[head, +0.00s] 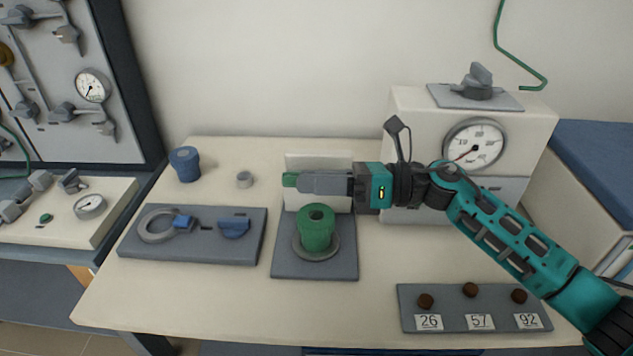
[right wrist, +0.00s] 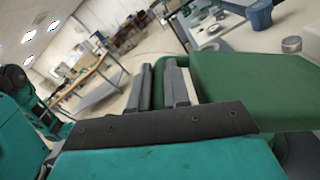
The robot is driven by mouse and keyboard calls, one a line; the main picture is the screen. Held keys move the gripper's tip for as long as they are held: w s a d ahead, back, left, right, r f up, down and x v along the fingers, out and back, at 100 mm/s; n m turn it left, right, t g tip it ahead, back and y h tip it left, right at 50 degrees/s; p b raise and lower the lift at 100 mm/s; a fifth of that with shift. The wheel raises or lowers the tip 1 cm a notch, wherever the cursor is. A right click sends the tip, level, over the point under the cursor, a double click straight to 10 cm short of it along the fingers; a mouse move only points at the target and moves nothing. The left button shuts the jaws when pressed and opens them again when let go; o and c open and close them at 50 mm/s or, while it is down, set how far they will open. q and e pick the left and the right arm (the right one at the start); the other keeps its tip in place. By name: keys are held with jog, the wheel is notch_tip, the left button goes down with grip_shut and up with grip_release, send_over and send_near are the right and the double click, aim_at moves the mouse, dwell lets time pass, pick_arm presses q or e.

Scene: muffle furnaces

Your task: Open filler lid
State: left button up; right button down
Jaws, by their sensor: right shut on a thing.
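The green filler (head: 316,232) is a short cylinder with a dark hole in its top, standing in a grey ring on a grey plate. My right gripper (head: 300,183) reaches in from the right, just above and behind the filler, with its fingers pointing left. A green piece, apparently the lid (head: 289,180), shows at its fingertips; the rest of it is hidden behind the fingers. In the right wrist view my fingers (right wrist: 157,88) are close together beside a large green surface (right wrist: 240,88). The exact contact is hidden. My left gripper is out of view.
A white block (head: 318,162) stands behind the filler. A gauge box (head: 420,120) is behind my right arm. A numbered panel (head: 470,318) lies front right.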

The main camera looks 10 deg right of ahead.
jog(key=c, duration=1.4)
grip_release()
jog(key=shift+d, duration=0.15)
jog(key=shift+d+f, duration=0.1)
jog(key=shift+d, duration=0.25)
jog(key=d+b, duration=0.1)
jog(key=d, duration=0.3)
jog(key=s+d, duration=0.1)
jog(key=d, duration=0.3)
jog(key=s+d+b, duration=0.1)
jog(key=d, duration=0.2)
jog(key=shift+s+d+b, duration=0.25)
jog(key=shift+d+b, duration=0.1)
jog(key=shift+d, duration=0.05)
